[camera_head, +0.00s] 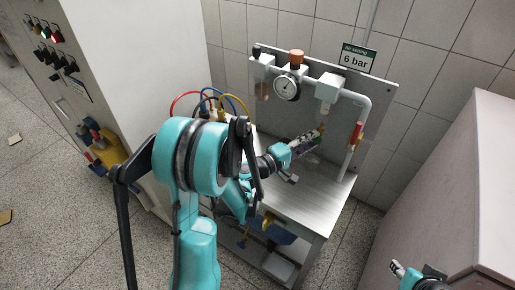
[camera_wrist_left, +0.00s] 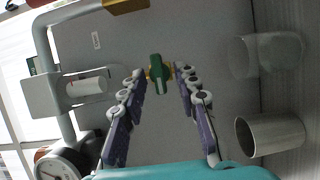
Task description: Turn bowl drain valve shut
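A small valve with a green handle and brass-coloured body (camera_wrist_left: 156,73) shows in the left wrist view, in front of the grey panel. I take it for the bowl drain valve. My left gripper (camera_wrist_left: 160,72) is open, its fingertips on either side of the handle; contact is not clear. In the head view my left gripper (camera_head: 308,141) reaches over the metal table toward the panel, and only a bit of green and yellow shows at its tips. My right gripper (camera_head: 398,268) is at the lower right; its finger state is unclear.
A gauge (camera_head: 287,87) and white pipework sit on the panel above the table (camera_head: 325,200). A red-handled valve (camera_head: 357,133) is on the right-hand pipe. A metal cup (camera_wrist_left: 270,134) stands right of my left gripper in the wrist view. A white cabinet (camera_head: 130,70) stands left.

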